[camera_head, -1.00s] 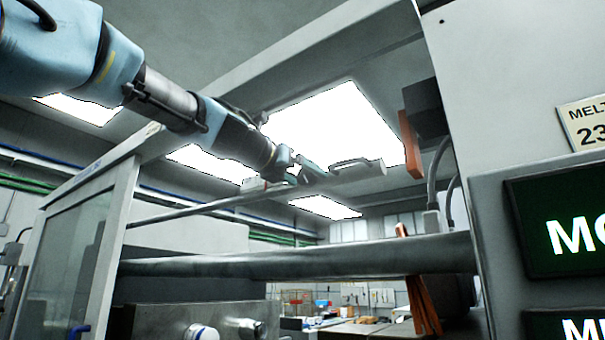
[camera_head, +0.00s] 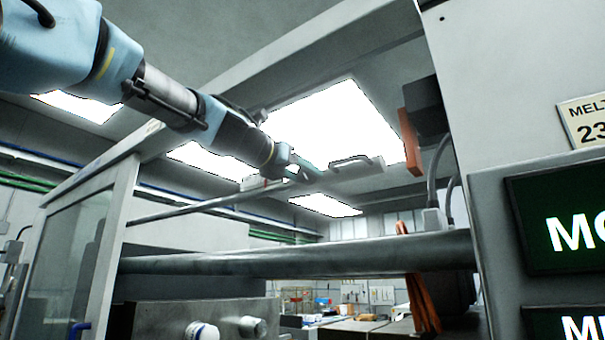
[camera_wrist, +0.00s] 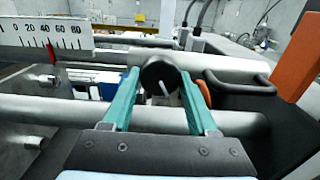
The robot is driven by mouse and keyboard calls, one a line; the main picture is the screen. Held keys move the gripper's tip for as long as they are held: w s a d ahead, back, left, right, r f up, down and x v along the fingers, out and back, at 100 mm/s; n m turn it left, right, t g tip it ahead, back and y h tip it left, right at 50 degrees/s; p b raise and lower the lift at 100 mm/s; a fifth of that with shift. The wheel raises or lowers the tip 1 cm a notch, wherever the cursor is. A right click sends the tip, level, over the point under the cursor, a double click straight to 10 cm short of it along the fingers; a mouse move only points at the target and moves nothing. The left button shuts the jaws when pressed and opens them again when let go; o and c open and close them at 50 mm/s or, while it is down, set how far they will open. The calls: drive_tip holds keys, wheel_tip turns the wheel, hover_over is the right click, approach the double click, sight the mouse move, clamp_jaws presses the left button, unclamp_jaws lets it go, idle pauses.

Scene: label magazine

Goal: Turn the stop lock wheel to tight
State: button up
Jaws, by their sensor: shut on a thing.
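The stop lock wheel is a round black knob (camera_wrist: 158,76) with a white pointer line, in the upper middle of the wrist view. The line leans slightly, its lower end to the right. My gripper (camera_wrist: 160,82) has its two green fingers on either side of the knob, shut on it. In the head view my gripper (camera_head: 300,170) is at the far end of my arm, high up in front of the bright ceiling light. I cannot make out the knob there. Any tight marking is not readable in these frames.
A white scale (camera_wrist: 45,38) with a red pointer (camera_wrist: 51,52) lies left of the knob. A black handle (camera_wrist: 240,84) and an orange block (camera_wrist: 298,62) are to its right. A thick bar (camera_head: 300,257) runs below my gripper in the head view.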

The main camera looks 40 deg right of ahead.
drive_tip(key=shift+m, duration=0.3)
drive_tip(key=m+b, duration=0.1)
drive_tip(key=m, duration=0.2)
drive_tip(key=shift+m+b, duration=0.3)
drive_tip(key=m+b, duration=0.1)
drive_tip(key=m, duration=0.2)
drive_tip(key=shift+f+m, duration=0.1)
drive_tip(key=shift+m, duration=0.2)
drive_tip(key=m+b, duration=0.3)
drive_tip(key=m, duration=0.4)
drive_tip(key=shift+w+b, duration=0.1)
drive_tip(key=shift+b, duration=0.25)
drive_tip(key=m+b, duration=0.1)
drive_tip(key=m, duration=0.3)
drive_tip(key=m+b, duration=0.2)
drive_tip(key=m, duration=0.1)
drive_tip(key=shift+m, duration=0.3)
drive_tip(key=m+b, duration=0.1)
drive_tip(key=m, duration=0.2)
drive_tip(key=shift+r+m+b, duration=0.2)
drive_tip(key=shift+m+b, duration=0.3)
drive_tip(key=shift+m, duration=1.6)
